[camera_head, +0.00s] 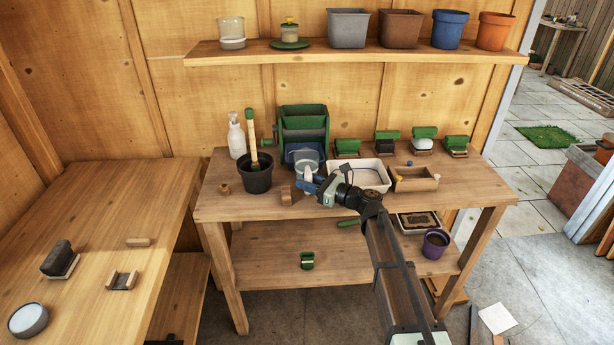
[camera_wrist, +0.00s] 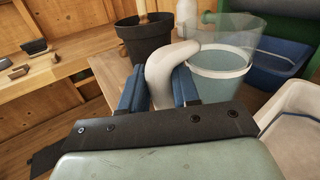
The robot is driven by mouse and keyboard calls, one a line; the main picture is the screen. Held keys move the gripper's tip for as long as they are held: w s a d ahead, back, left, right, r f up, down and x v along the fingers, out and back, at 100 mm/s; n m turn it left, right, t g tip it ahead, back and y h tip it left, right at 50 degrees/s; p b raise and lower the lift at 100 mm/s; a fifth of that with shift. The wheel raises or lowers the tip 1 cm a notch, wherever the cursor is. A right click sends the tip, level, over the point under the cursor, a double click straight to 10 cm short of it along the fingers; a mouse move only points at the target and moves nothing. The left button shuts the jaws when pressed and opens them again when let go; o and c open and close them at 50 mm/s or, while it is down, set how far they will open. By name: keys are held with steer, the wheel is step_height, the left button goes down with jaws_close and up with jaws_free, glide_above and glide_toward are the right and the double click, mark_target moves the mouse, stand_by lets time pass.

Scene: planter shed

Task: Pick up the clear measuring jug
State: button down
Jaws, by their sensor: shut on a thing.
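The clear measuring jug (camera_head: 308,160) is a see-through vessel with a pale handle. My gripper (camera_head: 310,184) reaches in from the right. In the wrist view its blue fingers (camera_wrist: 160,88) are on both sides of the handle, shut on it. The jug looks upright. I cannot tell whether its base touches the bench.
A black pot (camera_head: 257,176) with a brush stands left of the jug. A white tray (camera_head: 372,174) and a wooden box (camera_head: 414,180) are at its right. The shelf (camera_head: 350,52) above holds several pots.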

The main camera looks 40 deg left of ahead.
steer(key=shift+r, duration=0.2)
steer(key=shift+w+r, duration=0.1)
steer(key=shift+r, duration=4.45)
steer(key=shift+w+d+r, duration=0.1)
steer(key=shift+w+d, duration=0.15)
steer(key=w+d+m+t, duration=0.2)
steer(key=w+d+t, duration=0.1)
steer(key=w+d, duration=0.9)
steer(key=s+d+g+h, duration=0.1)
steer(key=s+d+g, duration=0.2)
steer(key=s+d, duration=0.4)
steer(key=shift+s+d+f, duration=0.25)
steer(key=shift+s+d, duration=0.15)
steer(key=shift+s, duration=0.55)
